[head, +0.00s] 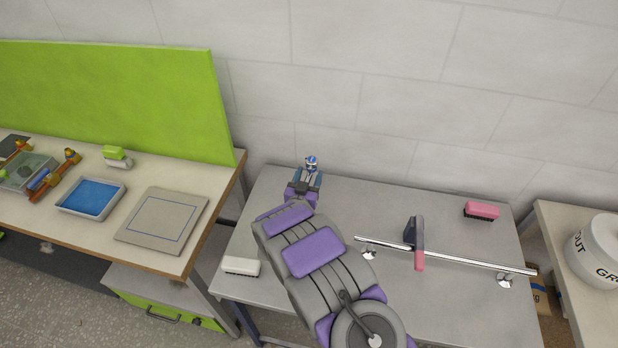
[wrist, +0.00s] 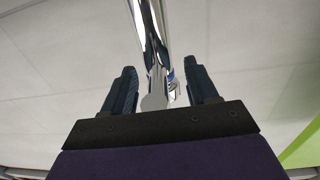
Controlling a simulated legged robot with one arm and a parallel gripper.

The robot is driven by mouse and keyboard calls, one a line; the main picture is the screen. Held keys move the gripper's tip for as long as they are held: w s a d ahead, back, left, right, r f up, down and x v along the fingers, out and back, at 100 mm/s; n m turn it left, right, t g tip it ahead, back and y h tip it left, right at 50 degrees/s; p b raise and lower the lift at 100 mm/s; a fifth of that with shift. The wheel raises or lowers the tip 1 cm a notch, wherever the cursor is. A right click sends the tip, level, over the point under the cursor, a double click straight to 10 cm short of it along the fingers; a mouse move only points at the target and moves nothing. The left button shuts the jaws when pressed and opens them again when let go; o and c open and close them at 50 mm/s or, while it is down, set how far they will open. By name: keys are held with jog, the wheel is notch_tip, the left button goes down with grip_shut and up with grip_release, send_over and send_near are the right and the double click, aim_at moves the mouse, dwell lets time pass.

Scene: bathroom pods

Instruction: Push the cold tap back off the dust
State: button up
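The cold tap (head: 311,161), small and chrome with a blue mark on top, stands near the back left of the grey table in the head view. In the wrist view, chrome parts of what looks like this tap (wrist: 153,50) rise between my fingers. My gripper (head: 308,180) is at the tap, on its near side, and partly hides its lower part. In the wrist view my gripper (wrist: 160,88) has its fingers apart, one on each side of the chrome. Gaps show beside the chrome, and I cannot tell whether either finger touches it. I cannot make out any dust.
A bench (head: 180,262) with a blue tray (head: 91,197) stands left. A grout bucket (head: 597,250) stands right.

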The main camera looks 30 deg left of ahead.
jog(key=shift+a, duration=0.15)
jog(key=shift+c, duration=1.4)
jog(key=shift+d, duration=0.2)
jog(key=c, duration=0.5)
jog(key=shift+r, duration=0.1)
grip_shut()
jog(key=shift+a, duration=0.1)
jog(key=shift+s+d, duration=0.1)
jog(key=shift+d, duration=0.4)
jog(key=shift+s+d, duration=0.15)
jog(key=shift+d, duration=0.6)
